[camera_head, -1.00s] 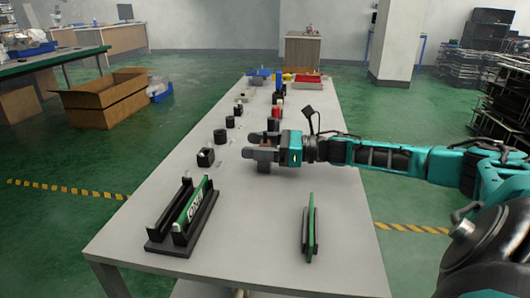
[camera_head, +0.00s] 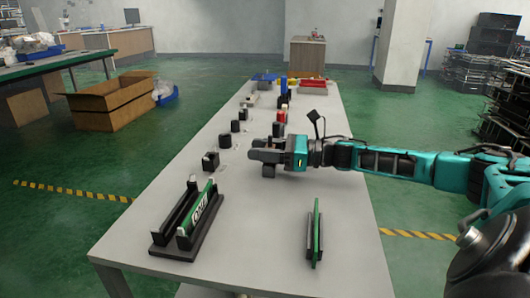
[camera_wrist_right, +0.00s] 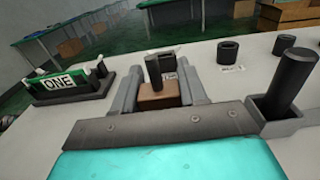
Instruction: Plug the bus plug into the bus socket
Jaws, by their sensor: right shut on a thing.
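My right gripper (camera_head: 264,156) reaches in from the right, low over the table, fingers pointing left. In the right wrist view its fingers (camera_wrist_right: 160,96) are shut on a brown block with a dark upright peg (camera_wrist_right: 153,70), probably the bus plug (camera_wrist_right: 158,94). Its underside is hidden. Ahead of the fingertips, a black block with a round top and a small white label (camera_head: 210,161) stands on the table, apart from the gripper; it also shows behind the held block in the wrist view (camera_wrist_right: 168,62). I cannot tell for certain that it is the bus socket. My left gripper is out of view.
A black double-rail holder (camera_head: 172,248) with a green card marked ONE (camera_head: 201,208) stands at the front left of the table (camera_head: 255,250). Another green board (camera_head: 316,230) stands upright at front right. Several black round fixtures line the left side behind. The front middle is clear.

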